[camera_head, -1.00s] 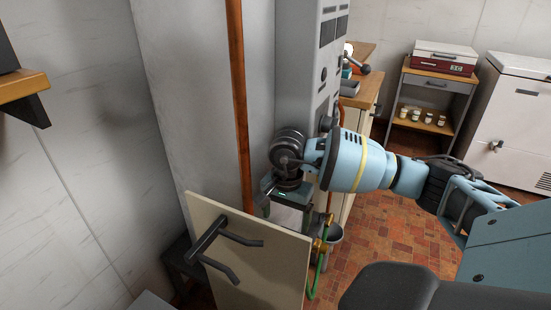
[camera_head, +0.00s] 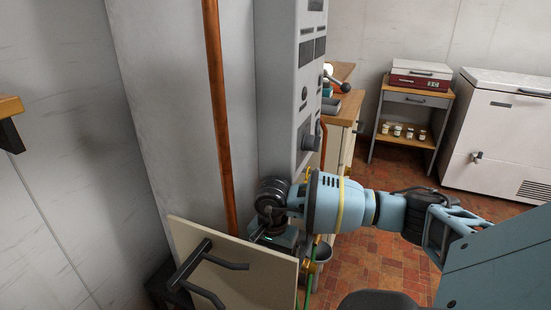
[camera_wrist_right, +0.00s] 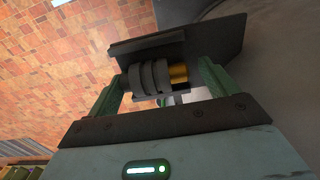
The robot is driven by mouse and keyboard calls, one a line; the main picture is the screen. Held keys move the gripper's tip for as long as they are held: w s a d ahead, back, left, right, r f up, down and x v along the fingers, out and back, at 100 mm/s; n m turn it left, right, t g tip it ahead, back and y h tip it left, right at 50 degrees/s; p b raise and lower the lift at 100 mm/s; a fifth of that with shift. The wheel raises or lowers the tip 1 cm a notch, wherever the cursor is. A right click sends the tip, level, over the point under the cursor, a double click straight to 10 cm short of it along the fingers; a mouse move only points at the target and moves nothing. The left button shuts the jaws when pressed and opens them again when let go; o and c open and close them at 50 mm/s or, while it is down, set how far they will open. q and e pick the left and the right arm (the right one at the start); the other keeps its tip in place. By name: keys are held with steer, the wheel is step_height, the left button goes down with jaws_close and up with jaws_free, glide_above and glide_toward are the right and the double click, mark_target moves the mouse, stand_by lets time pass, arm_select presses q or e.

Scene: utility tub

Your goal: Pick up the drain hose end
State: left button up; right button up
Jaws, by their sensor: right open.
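My right gripper (camera_head: 276,236) is low beside the grey cabinet, partly hidden behind the cream panel in the head view. In the right wrist view its two green fingers (camera_wrist_right: 160,78) stand apart. A dark grey ribbed collar (camera_wrist_right: 149,78) with a brass-coloured part (camera_wrist_right: 178,75) shows between them; it looks like the hose end, but I cannot be sure. I cannot tell whether the fingers touch it. A strip of green hose (camera_head: 308,272) shows beside the panel in the head view. My left gripper is not in view.
The cream panel (camera_head: 258,272) with a dark handle (camera_head: 208,262) stands in front of the gripper. A copper pipe (camera_head: 216,110) runs beside the grey cabinet (camera_head: 278,90). A bucket (camera_head: 322,254) stands behind my wrist. The tiled floor (camera_head: 380,262) at right is clear.

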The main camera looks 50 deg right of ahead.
steer(key=shift+f, duration=0.35)
steer(key=c, duration=1)
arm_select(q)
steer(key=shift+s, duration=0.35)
arm_select(e)
steer(key=shift+r, duration=0.15)
steer(key=shift+r, duration=0.5)
steer(key=shift+s+d+r, duration=0.1)
steer(key=shift+s+r, duration=0.1)
steer(key=shift+r, duration=0.45)
steer(key=shift+s+d+r, duration=0.1)
steer(key=shift+s+r, duration=0.1)
steer(key=shift+r, duration=0.4)
arm_select(q)
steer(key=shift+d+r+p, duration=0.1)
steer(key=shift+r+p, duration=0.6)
steer(key=shift+p, duration=0.1)
arm_select(e)
steer(key=s+d+r, duration=0.1)
steer(key=s+d, duration=0.3)
steer(key=s, duration=1)
steer(key=shift+s+d+r, duration=0.15)
steer(key=shift+s+d, duration=0.05)
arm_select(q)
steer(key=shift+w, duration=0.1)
